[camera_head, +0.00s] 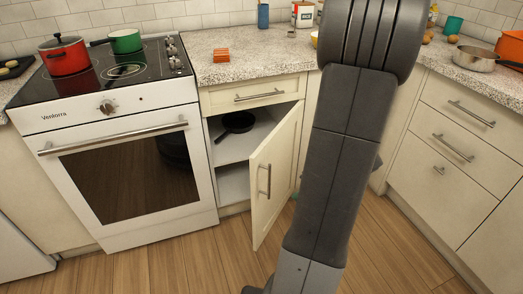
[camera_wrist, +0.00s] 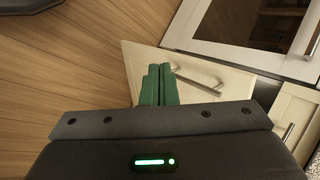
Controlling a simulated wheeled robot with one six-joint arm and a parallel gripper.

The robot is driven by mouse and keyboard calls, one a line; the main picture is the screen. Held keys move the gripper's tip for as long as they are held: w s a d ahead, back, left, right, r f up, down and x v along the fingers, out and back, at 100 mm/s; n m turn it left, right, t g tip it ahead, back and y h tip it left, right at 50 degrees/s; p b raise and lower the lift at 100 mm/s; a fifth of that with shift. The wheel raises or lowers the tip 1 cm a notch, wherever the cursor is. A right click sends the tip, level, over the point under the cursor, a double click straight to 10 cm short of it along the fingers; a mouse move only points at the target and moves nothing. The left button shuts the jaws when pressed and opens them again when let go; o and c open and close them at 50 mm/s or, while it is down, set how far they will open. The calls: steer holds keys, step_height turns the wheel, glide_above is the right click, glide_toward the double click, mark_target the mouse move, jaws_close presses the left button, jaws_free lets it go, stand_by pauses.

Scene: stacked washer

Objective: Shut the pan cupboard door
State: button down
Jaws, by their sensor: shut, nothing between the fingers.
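The pan cupboard door (camera_head: 272,180) stands open, swung out from the cabinet beside the oven. It has a vertical bar handle. A black pan (camera_head: 236,122) sits on the upper shelf inside the cupboard (camera_head: 232,147). In the wrist view the door (camera_wrist: 143,62) lies beyond my gripper (camera_wrist: 160,68), with the door's handle (camera_wrist: 198,80) just right of the fingertips. My gripper's green fingers are together and empty. Whether they touch the door cannot be told. In the head view my arm hides most of the gripper.
The white oven (camera_head: 130,165) stands left of the cupboard, its door shut. A shut drawer (camera_head: 250,95) is above the cupboard. More drawers (camera_head: 450,135) stand at the right. The wooden floor (camera_head: 185,262) in front is clear.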

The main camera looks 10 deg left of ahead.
steer(key=w+a+r+t+y+p, duration=0.1)
steer(key=w+a+r+t+p, duration=0.1)
steer(key=w+r, duration=0.35)
steer(key=b, duration=0.2)
glide_toward(257, 174)
step_height(257, 174, down, 4)
steer(key=a, duration=0.3)
steer(key=shift+w+m, duration=0.3)
steer(key=shift+w, duration=0.1)
steer(key=shift+w+a, duration=0.15)
steer(key=shift+a, duration=0.3)
steer(key=shift+f, duration=0.1)
